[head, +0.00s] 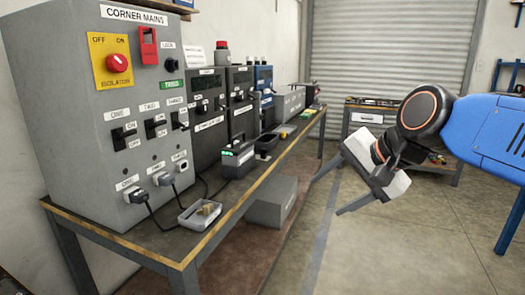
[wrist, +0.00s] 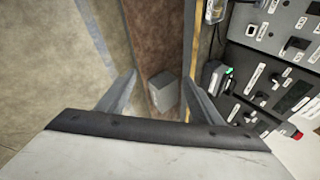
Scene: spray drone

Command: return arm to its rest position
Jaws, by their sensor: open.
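My gripper (head: 332,189) is at the right of the head view, in the air in front of the bench and clear of it. Its two fingers are spread apart with nothing between them. In the wrist view my gripper (wrist: 160,85) also shows open, its fingers over the floor with a grey box below. My blue arm comes in from the right edge of the head view.
A long bench (head: 160,247) runs along the left, carrying a grey panel marked CORNER MAINS (head: 95,120), dark power units (head: 205,95) and a small tray (head: 200,214). A grey box (head: 272,203) stands on the floor under it.

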